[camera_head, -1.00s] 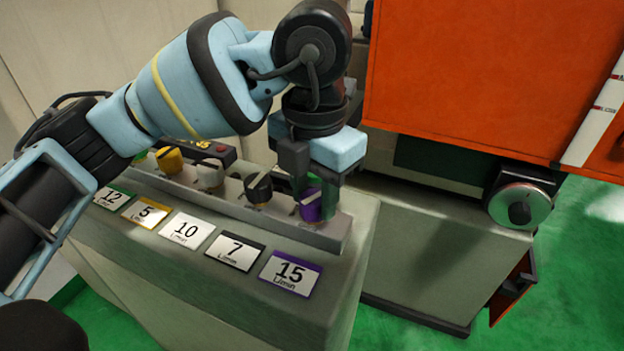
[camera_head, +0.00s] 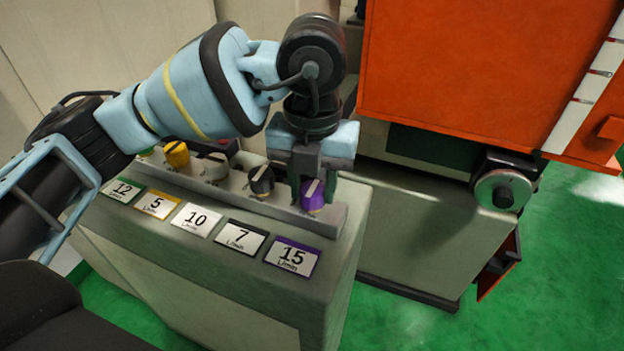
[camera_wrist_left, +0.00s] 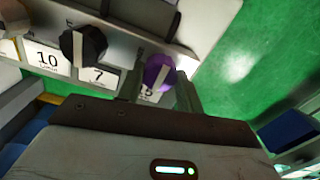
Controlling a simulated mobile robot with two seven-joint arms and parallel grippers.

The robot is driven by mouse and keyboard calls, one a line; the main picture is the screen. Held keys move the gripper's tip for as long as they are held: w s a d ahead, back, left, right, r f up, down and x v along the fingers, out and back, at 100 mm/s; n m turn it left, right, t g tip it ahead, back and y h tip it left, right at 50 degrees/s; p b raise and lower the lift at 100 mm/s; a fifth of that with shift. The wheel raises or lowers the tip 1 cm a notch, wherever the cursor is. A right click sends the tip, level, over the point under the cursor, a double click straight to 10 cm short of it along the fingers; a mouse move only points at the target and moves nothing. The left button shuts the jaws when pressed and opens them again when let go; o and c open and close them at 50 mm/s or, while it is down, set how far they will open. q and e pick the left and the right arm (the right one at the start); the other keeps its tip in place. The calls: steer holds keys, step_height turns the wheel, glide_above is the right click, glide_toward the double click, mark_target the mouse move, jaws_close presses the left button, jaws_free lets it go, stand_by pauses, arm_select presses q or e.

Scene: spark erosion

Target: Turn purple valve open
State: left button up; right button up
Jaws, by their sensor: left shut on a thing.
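The purple valve (camera_head: 313,196) is a round knob with a white stripe, at the right end of the valve row on the grey console. Its stripe runs at a slant in the head view. My left gripper (camera_head: 308,190) points down over it and is shut on it, with the fingers partly hiding the knob. The purple valve also shows in the left wrist view (camera_wrist_left: 158,76), between the fingers. Its label (camera_head: 292,257) reads 15 L/min with a purple border. My right gripper is not in view.
A black valve (camera_head: 261,181), a white valve (camera_head: 217,166) and a yellow valve (camera_head: 176,154) stand left of the purple one. An orange machine cabinet (camera_head: 480,80) rises behind, and a round dial (camera_head: 504,191) is at right. Green floor (camera_head: 550,270) is clear at right.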

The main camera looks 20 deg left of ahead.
mark_target(312, 189)
arm_select(q)
steer(key=shift+r, duration=0.1)
steer(key=o, duration=1)
step_height(312, 189, up, 8)
steer(key=shift+f, duration=0.15)
stand_by(0.4)
